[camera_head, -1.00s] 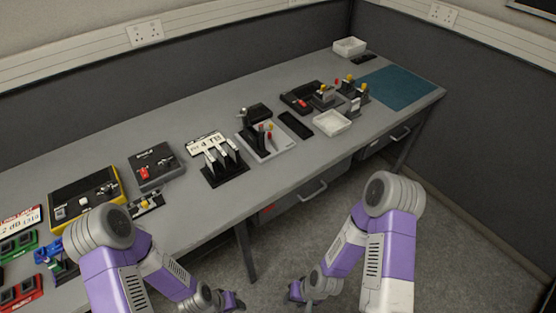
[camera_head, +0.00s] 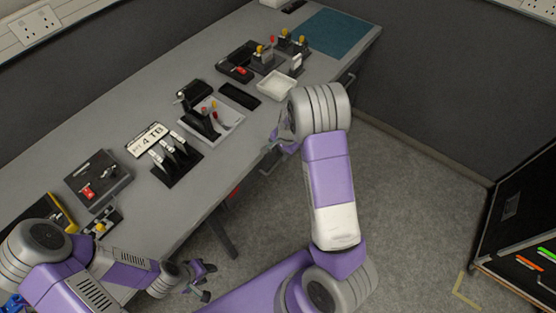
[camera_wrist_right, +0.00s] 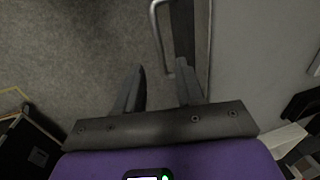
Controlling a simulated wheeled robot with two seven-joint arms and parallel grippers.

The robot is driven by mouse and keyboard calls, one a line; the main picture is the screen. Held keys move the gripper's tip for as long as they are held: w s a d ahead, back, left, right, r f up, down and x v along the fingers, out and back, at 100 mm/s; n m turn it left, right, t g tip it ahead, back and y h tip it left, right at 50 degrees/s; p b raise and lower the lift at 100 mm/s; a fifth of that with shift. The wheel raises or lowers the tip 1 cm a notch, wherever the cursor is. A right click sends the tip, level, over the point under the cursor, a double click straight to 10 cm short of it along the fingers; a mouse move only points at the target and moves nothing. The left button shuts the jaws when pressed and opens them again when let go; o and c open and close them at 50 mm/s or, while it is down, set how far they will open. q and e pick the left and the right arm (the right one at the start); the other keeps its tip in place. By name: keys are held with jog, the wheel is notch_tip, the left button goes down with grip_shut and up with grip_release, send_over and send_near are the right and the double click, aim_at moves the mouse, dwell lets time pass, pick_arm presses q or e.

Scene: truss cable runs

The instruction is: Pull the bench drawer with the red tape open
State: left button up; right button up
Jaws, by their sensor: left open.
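The bench drawer (camera_head: 233,195) under the table edge shows a small red patch, likely the red tape, in the head view; most of its front is hidden under the tabletop and my right arm. A silvery bar handle (camera_wrist_right: 156,28) shows at the top of the right wrist view, by a dark drawer front (camera_wrist_right: 184,35). My right gripper (camera_wrist_right: 160,72) is open, its fingers apart and empty; the handle's end lies between and beyond the fingertips in the picture. In the head view my right gripper (camera_head: 275,145) is at the bench edge. My left gripper (camera_head: 205,282) is open and empty over the floor.
The grey bench top (camera_head: 110,115) carries control boxes, levers and a white tray (camera_head: 276,86). A bench leg (camera_head: 222,235) stands below the edge. A second drawer handle (camera_head: 348,82) is farther right. Open floor (camera_head: 420,200) lies right; a dark cabinet (camera_head: 525,220) stands beyond.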

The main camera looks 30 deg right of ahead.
aim_at(277, 163)
jog(key=f, duration=0.2)
jog(key=f+b, duration=0.1)
jog(key=f, duration=0.1)
jog(key=w+f, duration=0.1)
jog(key=f, duration=0.1)
jog(key=shift+a+f+b, duration=0.2)
jog(key=shift+a+b, duration=0.1)
jog(key=shift+b, duration=0.05)
jog(key=shift+c, duration=0.2)
grip_shut()
